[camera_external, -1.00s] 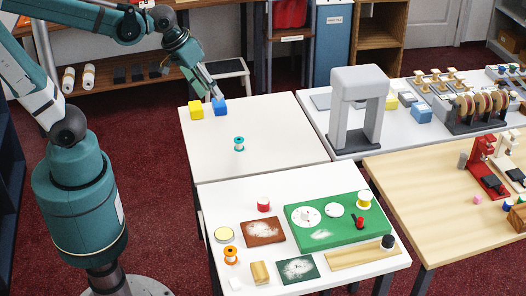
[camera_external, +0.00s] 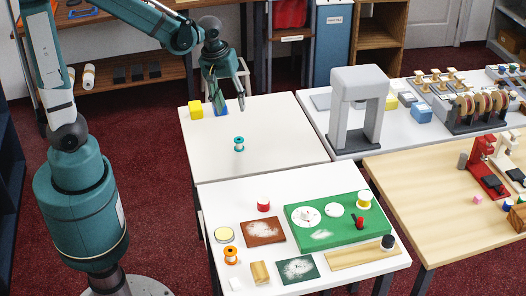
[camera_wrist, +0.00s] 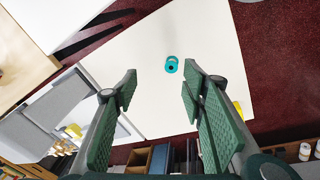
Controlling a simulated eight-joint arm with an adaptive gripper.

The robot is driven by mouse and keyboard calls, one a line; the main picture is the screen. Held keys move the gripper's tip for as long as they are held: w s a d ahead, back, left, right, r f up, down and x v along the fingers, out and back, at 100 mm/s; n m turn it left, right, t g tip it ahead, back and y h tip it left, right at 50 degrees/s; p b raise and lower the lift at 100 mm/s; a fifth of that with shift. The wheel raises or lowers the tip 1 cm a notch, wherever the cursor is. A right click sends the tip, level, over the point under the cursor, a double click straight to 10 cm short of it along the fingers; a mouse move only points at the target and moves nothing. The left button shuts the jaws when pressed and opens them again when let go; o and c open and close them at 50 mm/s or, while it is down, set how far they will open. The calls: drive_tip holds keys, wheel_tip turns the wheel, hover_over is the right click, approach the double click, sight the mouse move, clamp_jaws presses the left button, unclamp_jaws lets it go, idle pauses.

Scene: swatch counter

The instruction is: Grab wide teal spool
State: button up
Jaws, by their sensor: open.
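The teal spool (camera_external: 239,144) stands upright on the white table (camera_external: 275,165), left of the table's middle. In the wrist view the teal spool (camera_wrist: 171,65) shows from above, beyond the fingertips and between the two fingers in the picture. My gripper (camera_external: 230,103) is open and empty, above the back part of the same table. It is up and behind the spool, not touching it. In the wrist view my gripper (camera_wrist: 158,84) has its two green-padded fingers wide apart.
A grey arch (camera_external: 358,105) stands to the right. The table around the spool is clear. A nearer white table holds a red spool (camera_external: 263,205) and a green board (camera_external: 330,240).

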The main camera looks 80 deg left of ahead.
sight(239, 139)
drive_tip(key=w+a+f+n, duration=0.1)
drive_tip(key=a+f+n, duration=0.1)
drive_tip(key=f, duration=0.2)
drive_tip(key=w+a+f+n+g+b, duration=0.1)
drive_tip(key=a+f, duration=0.1)
drive_tip(key=f, duration=0.2)
drive_tip(key=w+a+f+n+g, duration=0.1)
drive_tip(key=a+f+n, duration=0.1)
drive_tip(key=f, duration=0.2)
drive_tip(key=shift+w+a+f+n, duration=0.1)
drive_tip(key=shift+w+f+n, duration=0.2)
drive_tip(key=shift+f, duration=0.05)
drive_tip(key=shift+a+f+n, duration=0.3)
drive_tip(key=shift+f, duration=0.35)
drive_tip(key=shift+f+b, duration=0.1)
drive_tip(key=shift+b, duration=0.2)
drive_tip(key=shift+f, duration=1.2)
drive_tip(key=shift+f, duration=0.1)
drive_tip(key=shift+d+f+b, duration=0.2)
drive_tip(key=shift+f+b, duration=0.45)
drive_tip(key=shift+f, duration=1.85)
drive_tip(key=c, duration=0.8)
